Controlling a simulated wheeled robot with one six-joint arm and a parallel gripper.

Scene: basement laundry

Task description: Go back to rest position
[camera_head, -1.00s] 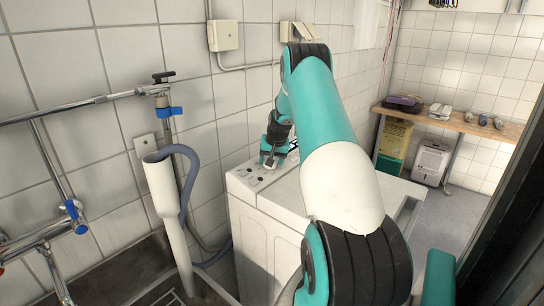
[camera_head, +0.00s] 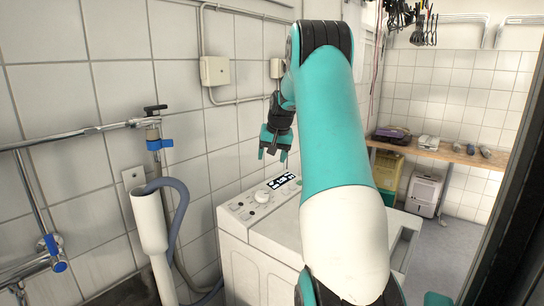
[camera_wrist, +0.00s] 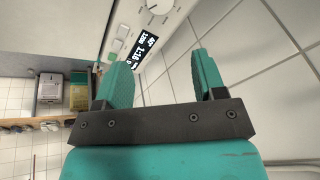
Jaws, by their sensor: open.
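My gripper (camera_head: 273,156) is open and empty, raised above the control panel of a white washing machine (camera_head: 236,246). Its two teal fingers also show apart in the wrist view (camera_wrist: 160,82). The panel has a round dial (camera_head: 262,196) and a lit display (camera_head: 281,181). In the wrist view the display (camera_wrist: 141,51) lies beyond the fingers and reads as lit digits. The dial (camera_wrist: 158,4) is at the top edge there. My teal and white arm covers part of the machine's top in the head view.
A wooden shelf (camera_head: 440,152) with several items is at the back right. Open floor (camera_head: 445,240) lies below it.

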